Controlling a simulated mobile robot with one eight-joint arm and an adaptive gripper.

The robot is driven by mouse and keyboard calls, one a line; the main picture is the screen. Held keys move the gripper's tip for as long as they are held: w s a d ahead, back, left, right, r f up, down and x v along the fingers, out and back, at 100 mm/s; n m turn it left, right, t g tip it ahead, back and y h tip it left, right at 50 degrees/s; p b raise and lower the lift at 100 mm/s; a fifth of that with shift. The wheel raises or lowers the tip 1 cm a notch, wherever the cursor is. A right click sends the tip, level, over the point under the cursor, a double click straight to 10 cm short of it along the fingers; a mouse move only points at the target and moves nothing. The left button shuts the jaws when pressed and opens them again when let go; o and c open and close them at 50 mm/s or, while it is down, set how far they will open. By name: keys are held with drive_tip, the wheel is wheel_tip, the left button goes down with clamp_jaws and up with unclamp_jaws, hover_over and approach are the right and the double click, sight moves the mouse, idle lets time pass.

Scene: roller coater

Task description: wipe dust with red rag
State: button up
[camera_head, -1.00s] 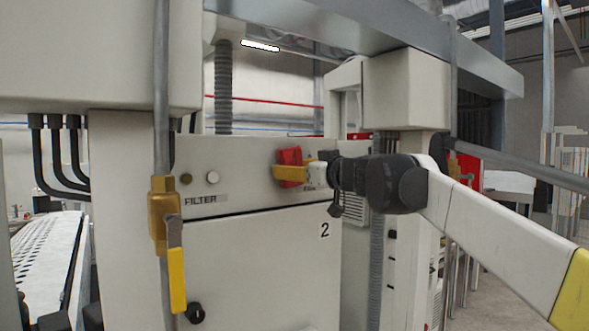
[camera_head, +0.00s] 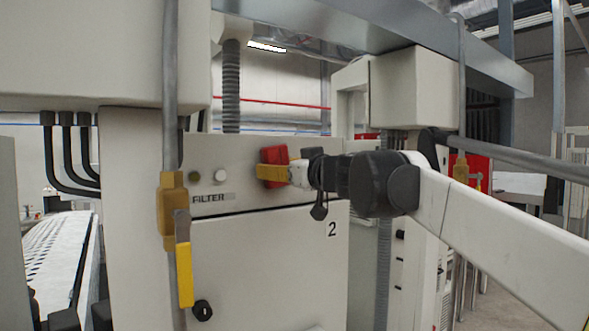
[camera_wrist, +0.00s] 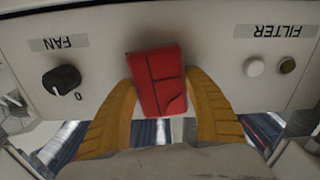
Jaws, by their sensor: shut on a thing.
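The red rag (camera_wrist: 158,82) is a folded, blocky pad held between the yellow fingers of my gripper (camera_wrist: 160,88) in the wrist view. In the head view the rag (camera_head: 274,156) and my gripper (camera_head: 272,173) are in front of the upper control panel of the white machine (camera_head: 260,265), right of the FILTER label. I cannot tell whether the rag touches the panel. No dust can be made out clearly in either view.
The panel carries a black FAN knob (camera_wrist: 62,84) and a white button (camera_head: 220,176). A vertical pipe with a yellow-handled valve (camera_head: 175,210) stands in front at left. A grey overhead beam (camera_head: 430,50) and a slanting pipe (camera_head: 530,165) are near my arm.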

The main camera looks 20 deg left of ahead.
drive_tip(key=shift+s+a, duration=0.7)
drive_tip(key=shift+s, duration=0.1)
drive_tip(key=shift+d, duration=0.15)
drive_tip(key=shift+b+v, duration=0.5)
drive_tip(key=shift+v, duration=2.25)
drive_tip(key=shift+d, duration=0.15)
drive_tip(key=v, duration=0.3)
drive_tip(key=shift+w, duration=0.15)
